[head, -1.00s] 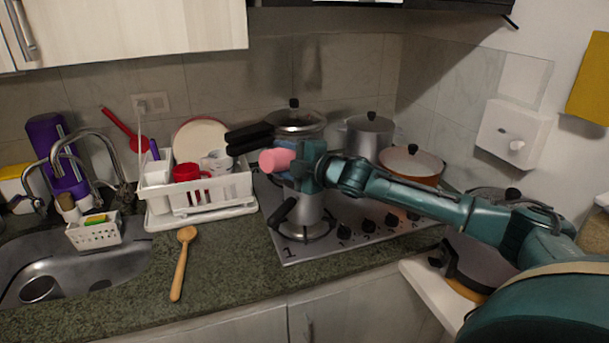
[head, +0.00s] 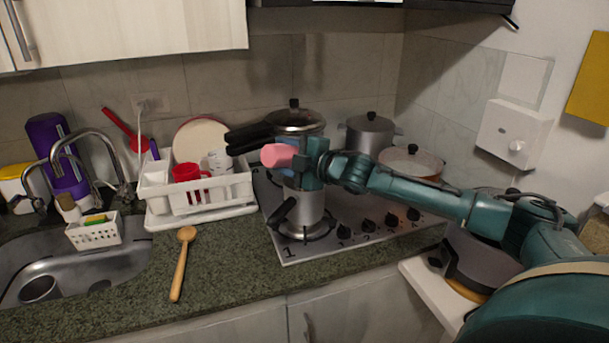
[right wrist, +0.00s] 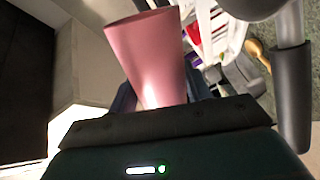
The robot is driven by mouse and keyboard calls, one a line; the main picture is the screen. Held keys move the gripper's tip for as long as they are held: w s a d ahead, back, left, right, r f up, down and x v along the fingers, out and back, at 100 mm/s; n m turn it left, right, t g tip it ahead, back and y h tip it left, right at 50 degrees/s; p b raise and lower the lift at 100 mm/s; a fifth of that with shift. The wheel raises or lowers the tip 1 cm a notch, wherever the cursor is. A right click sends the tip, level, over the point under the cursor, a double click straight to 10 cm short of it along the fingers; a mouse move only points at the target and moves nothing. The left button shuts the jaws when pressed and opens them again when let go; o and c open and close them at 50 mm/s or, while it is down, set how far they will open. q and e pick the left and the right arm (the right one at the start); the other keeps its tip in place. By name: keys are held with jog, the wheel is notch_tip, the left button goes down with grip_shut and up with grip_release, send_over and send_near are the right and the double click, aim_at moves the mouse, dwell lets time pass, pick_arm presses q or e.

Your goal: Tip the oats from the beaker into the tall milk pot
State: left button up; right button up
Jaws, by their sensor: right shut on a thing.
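The pink beaker (head: 278,156) is in my right gripper (head: 298,164), which is shut on it. The beaker lies tilted well over, nearly on its side, with its wide end toward the left. In the right wrist view the beaker (right wrist: 148,52) sticks out beyond the gripper (right wrist: 160,105). The tall milk pot (head: 304,205) is silver with a black handle and stands on the front left burner. The beaker and gripper are above the pot and hide part of its top. I cannot see any oats. My left gripper is not in view.
A pressure cooker (head: 297,121) with long black handles stands behind the gripper. A lidded silver pot (head: 369,134) and an orange pan (head: 425,166) stand farther right. A white dish rack (head: 201,202) and a wooden spoon (head: 181,266) are to the left.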

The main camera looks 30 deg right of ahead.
jog(key=shift+w+d+r+m, duration=0.15)
jog(key=shift+d+r+m, duration=0.35)
jog(key=shift+m, duration=0.6)
dwell(0.6)
